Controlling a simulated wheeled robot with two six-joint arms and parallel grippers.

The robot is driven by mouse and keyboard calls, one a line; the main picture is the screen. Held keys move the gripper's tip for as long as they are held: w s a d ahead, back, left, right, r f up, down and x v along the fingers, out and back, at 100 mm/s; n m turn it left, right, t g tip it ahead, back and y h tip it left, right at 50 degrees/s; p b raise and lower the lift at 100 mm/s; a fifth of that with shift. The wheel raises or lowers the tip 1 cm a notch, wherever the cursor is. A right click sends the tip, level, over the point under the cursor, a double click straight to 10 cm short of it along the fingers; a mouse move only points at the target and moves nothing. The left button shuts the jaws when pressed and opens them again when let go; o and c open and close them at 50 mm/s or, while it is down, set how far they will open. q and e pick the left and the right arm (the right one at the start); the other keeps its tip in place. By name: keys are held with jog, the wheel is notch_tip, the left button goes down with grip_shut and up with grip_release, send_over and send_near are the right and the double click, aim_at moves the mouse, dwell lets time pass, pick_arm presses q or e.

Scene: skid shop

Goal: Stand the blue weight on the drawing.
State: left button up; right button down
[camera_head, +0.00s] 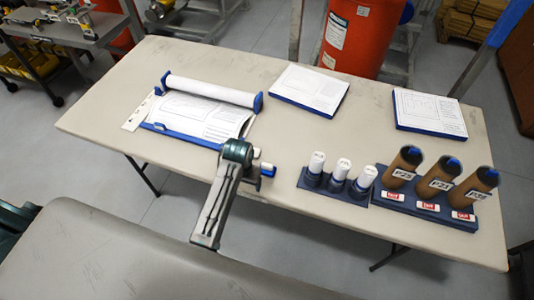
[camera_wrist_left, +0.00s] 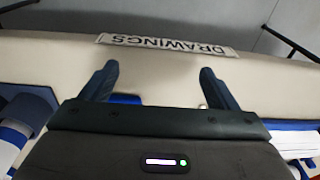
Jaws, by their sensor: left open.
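A drawing (camera_head: 197,112) lies on a blue-edged board, with a white roll across its far side and blue ends. My left gripper (camera_head: 255,163) is to the right of the board's near edge, above the table; its own arm hides much of it. In the left wrist view the gripper (camera_wrist_left: 157,78) is open, with its dark blue fingers apart and nothing held. A small blue thing (camera_head: 268,171) shows just beside the gripper. I cannot tell whether it is the blue weight or part of the gripper. Blue also shows low between the fingers, mostly hidden. My right gripper is out of view.
A DRAWINGS label (camera_wrist_left: 166,45) lies beyond the fingers. Two blue-edged paper stacks (camera_head: 309,88) (camera_head: 428,111) are at the back. White-topped pieces stand in a blue holder (camera_head: 333,190); brown tubes stand in a blue rack (camera_head: 425,206). The table (camera_head: 110,118) is clear at front left.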

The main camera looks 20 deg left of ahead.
pick_arm(q)
jog(key=w+d+r+p, duration=0.2)
jog(key=w+d+r, duration=0.3)
jog(key=w+r, duration=0.4)
jog(key=g+p, duration=0.1)
jog(key=p, duration=0.1)
send_over(267, 165)
notch_tip(267, 165, down, 5)
jog(key=shift+f, duration=0.55)
notch_tip(267, 165, down, 3)
jog(key=shift+f+p, duration=0.15)
jog(key=shift+p, duration=0.7)
jog(key=shift+w+f, duration=0.1)
jog(key=shift+f, duration=0.5)
jog(key=c, duration=1.2)
jog(key=shift+c, duration=1.2)
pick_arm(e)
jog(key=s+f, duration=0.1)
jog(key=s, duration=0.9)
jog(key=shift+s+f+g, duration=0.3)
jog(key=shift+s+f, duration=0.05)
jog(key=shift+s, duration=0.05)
